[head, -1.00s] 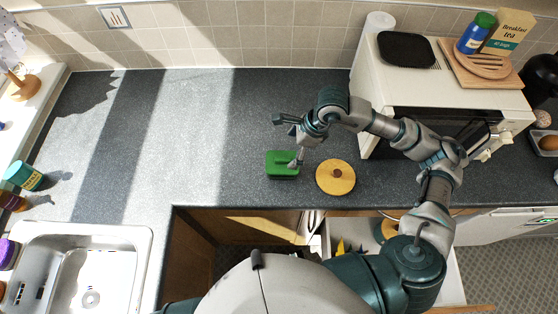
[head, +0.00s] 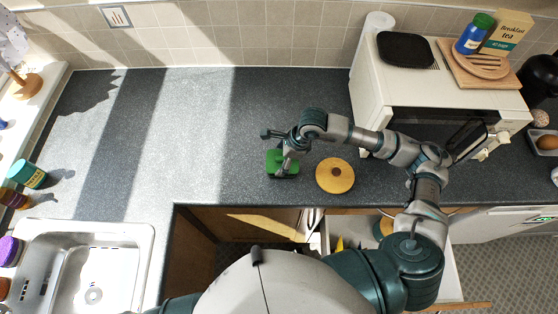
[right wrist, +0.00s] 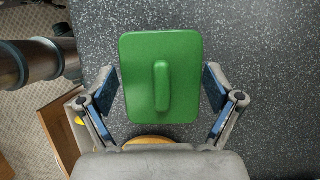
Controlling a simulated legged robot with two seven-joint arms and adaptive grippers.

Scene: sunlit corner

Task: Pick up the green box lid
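The green box lid (head: 273,160) lies on the dark speckled counter near its front edge, partly hidden by my right gripper in the head view. In the right wrist view the lid (right wrist: 134,65) is a rounded rectangle with a raised bar handle (right wrist: 162,86) along its middle. My right gripper (right wrist: 160,89) is open above the lid, with one finger on each side of it. Both fingers look clear of the lid's edges; their height above the counter is hard to tell. My left gripper is not in view.
A round wooden lid (head: 335,181) lies just right of the green lid. A white toaster oven (head: 376,101) stands further right. An open drawer (head: 325,236) is below the counter edge. The sink (head: 75,262) is at lower left. The counter left of the lid is clear.

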